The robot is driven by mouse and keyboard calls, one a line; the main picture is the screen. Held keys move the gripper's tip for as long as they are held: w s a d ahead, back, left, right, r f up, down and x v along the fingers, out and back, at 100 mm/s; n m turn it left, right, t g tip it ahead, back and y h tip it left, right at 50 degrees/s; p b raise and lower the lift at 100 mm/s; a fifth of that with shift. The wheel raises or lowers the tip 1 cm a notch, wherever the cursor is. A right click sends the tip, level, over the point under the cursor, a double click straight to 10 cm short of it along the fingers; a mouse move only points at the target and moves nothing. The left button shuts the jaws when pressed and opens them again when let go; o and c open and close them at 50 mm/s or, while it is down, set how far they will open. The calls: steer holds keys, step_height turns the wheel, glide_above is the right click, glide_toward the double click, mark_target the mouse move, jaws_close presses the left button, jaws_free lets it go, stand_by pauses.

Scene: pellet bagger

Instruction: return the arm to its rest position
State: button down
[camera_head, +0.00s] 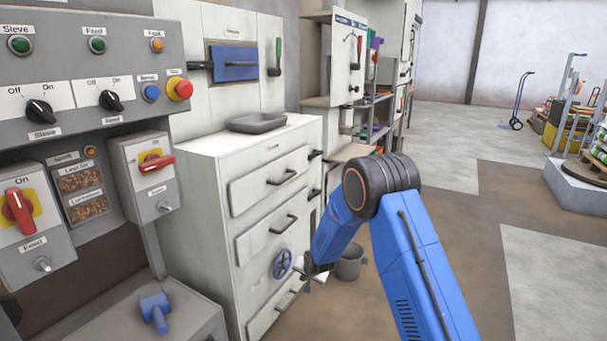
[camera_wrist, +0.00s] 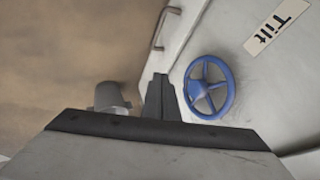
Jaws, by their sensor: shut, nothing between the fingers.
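My blue arm reaches forward from the lower right of the head view, bends at a dark round joint, and slopes down to the left. My gripper (camera_head: 314,277) hangs low in front of the white drawer cabinet (camera_head: 205,205), small and partly hidden by the arm. In the wrist view the dark fingers (camera_wrist: 160,95) are together with nothing between them. A blue handwheel (camera_wrist: 210,88) is just right of the fingers, on a pale panel with a "Tilt" label (camera_wrist: 278,26). The handwheel also shows in the head view (camera_head: 283,264), left of the gripper. I see no contact with it.
A grey bucket (camera_head: 352,263) stands on the floor close behind the arm. A control panel (camera_head: 75,65) with knobs and buttons fills the left. A dark tray (camera_head: 257,122) sits on the cabinet. Floor to the right is open up to a grey plinth (camera_head: 585,185).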

steer(key=s+d+r+n, duration=0.1)
steer(key=s+d+r, duration=0.35)
steer(key=r, duration=0.55)
steer(key=s+d+r, duration=0.4)
steer(key=d+r, duration=0.2)
steer(key=r, duration=0.4)
steer(key=s+d+r+n+h, duration=0.1)
steer(key=s+d+r, duration=0.7)
steer(key=s+r, duration=0.5)
steer(key=s+d+r, duration=0.1)
steer(key=s+d, duration=0.2)
steer(key=s, duration=0.9)
steer(key=s+d+r+n+g+h, duration=0.1)
steer(key=s+d, duration=0.3)
steer(key=s, duration=0.7)
steer(key=s+d+r+n+g, duration=0.1)
steer(key=s+d+r, duration=0.1)
steer(key=s, duration=1)
steer(key=shift+s+d+r, duration=0.25)
steer(key=shift+s+d, duration=0.1)
steer(key=shift+d, duration=0.35)
